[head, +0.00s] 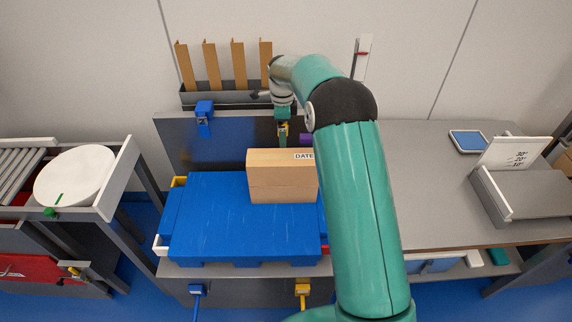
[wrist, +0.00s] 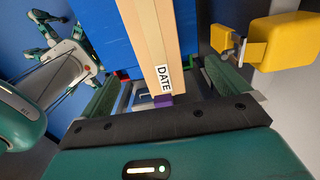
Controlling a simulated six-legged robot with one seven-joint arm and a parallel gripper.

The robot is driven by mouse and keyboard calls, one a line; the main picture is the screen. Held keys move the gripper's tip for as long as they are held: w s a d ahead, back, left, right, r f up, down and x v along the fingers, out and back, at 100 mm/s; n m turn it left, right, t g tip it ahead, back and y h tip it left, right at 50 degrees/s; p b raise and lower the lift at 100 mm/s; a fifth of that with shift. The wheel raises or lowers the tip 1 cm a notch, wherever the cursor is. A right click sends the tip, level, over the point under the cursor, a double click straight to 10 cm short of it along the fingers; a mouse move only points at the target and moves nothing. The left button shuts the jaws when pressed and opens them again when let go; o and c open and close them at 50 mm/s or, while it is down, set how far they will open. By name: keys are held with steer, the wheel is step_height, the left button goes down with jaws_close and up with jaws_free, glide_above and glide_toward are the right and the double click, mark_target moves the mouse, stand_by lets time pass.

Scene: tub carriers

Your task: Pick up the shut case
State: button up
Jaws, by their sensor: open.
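A tan case (head: 282,180) with a horizontal seam and a white "DATE" label stands upright, apparently shut, at the right of a blue tub top (head: 215,215). My arm hides the tub's right end. My gripper (head: 283,132) is just behind the case, near its top edge. In the wrist view, the open fingers of my gripper (wrist: 163,80) lie either side of the tan case (wrist: 150,45) as pictured, with gaps visible. Whether the fingertips reach past its edge, I cannot tell. A purple piece (wrist: 163,100) shows beside the label.
A yellow block (wrist: 283,43) on a bracket is close to the right finger. A blue clamp (head: 204,112) sits on the dark back panel, below a rack of tan strips (head: 211,65). A grey tray (head: 525,193) stands on the right. A white round disc (head: 75,176) lies left.

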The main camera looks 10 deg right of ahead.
mark_target(283, 156)
steer(key=f, duration=0.7)
steer(key=shift+s+f, duration=0.25)
steer(key=shift+f, duration=0.1)
steer(key=shift+s+f, duration=0.15)
steer(key=shift+f, duration=0.35)
step_height(283, 156, down, 4)
steer(key=shift+f, duration=0.1)
steer(key=c, duration=1.7)
steer(key=shift+c, duration=1.3)
